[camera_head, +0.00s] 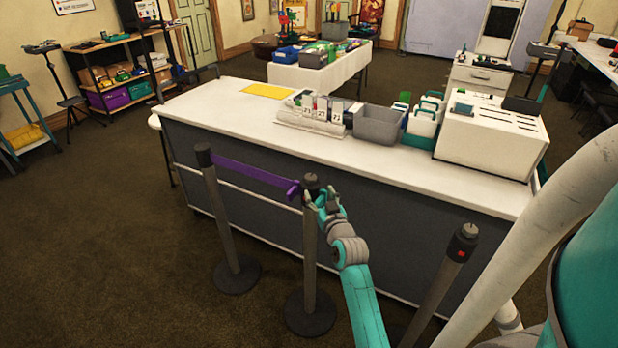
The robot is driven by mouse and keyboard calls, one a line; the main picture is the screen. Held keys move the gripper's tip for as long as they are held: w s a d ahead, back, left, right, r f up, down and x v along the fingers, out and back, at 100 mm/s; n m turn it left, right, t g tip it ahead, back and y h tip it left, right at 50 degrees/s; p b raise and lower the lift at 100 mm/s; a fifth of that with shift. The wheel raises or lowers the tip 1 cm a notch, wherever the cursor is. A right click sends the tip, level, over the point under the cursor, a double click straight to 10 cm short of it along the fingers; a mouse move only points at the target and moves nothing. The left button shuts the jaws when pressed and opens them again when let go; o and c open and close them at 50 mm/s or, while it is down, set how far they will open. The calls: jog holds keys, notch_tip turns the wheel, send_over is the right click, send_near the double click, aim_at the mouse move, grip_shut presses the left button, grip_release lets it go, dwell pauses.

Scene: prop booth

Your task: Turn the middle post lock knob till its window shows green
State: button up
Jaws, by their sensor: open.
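The middle post (309,262) stands upright in front of the white-topped counter. Its dark head with the lock knob (311,180) is at the top. My gripper (313,197) is open at the head, close in front of it and partly covering it. I cannot tell whether the fingers touch the knob. The lock window on this post is not visible to me. A purple belt (254,174) runs from the left post (221,225) to the middle post's head. The right post (438,285) shows a red window (461,253) on its dark head.
The counter (210,104) stands just behind the posts, carrying a grey bin (378,125), numbered cards (322,110) and a white slotted box (490,135). Round bases of the posts lie on the brown carpet. Open carpet (90,230) is at the left.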

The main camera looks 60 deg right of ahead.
aim_at(312, 180)
jog(key=x, duration=0.9)
jog(key=shift+w+d, duration=0.1)
jog(key=shift+w, duration=0.1)
jog(key=c, duration=1.2)
